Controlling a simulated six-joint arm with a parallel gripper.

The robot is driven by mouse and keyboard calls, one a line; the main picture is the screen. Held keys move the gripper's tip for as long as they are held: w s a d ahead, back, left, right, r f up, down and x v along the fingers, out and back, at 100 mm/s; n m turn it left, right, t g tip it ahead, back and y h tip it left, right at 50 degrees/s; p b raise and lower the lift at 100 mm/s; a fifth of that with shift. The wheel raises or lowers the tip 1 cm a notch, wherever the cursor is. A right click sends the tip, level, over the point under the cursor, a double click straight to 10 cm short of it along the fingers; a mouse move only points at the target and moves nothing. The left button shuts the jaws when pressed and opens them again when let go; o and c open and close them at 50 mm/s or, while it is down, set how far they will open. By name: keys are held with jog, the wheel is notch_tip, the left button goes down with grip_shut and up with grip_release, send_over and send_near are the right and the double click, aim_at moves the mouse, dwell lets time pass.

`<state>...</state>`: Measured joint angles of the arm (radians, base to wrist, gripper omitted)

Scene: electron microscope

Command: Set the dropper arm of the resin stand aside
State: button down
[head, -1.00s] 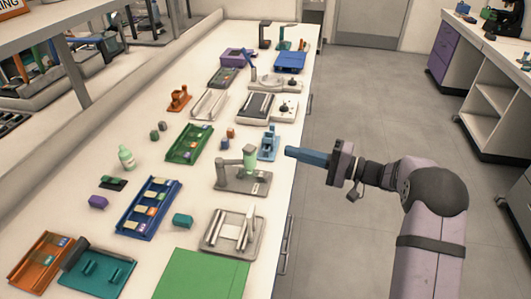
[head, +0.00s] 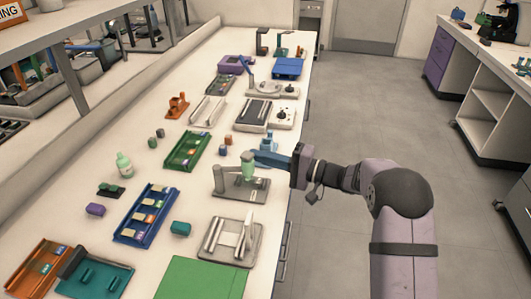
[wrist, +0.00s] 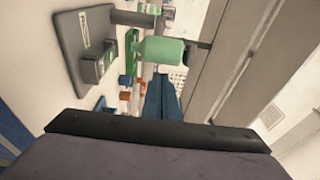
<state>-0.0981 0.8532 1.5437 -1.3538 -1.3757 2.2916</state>
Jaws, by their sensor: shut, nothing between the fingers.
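The resin stand has a flat grey base (head: 255,187) near the right edge of the bench, and stands upright. Its grey dropper arm (head: 231,159) reaches over the base and carries a green dropper bottle (head: 248,168). In the wrist view the green bottle (wrist: 160,51) is close ahead, with the grey base (wrist: 75,42) to its left. My gripper (head: 257,157) is shut and empty, its blue fingers at the bottle's right side near its top. In the wrist view my fingers (wrist: 161,90) point toward the bottle. Whether they touch it, I cannot tell.
A blue device (head: 269,143) stands just behind my fingers. A grey fixture with light bars (head: 230,240) lies in front of the stand. A green tray (head: 187,151) and a blue tray (head: 147,213) lie to the left. The aisle floor on the right is clear.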

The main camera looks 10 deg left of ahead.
jog(key=shift+s+d, duration=0.1)
jog(key=shift+s, duration=0.65)
jog(key=shift+s, duration=0.15)
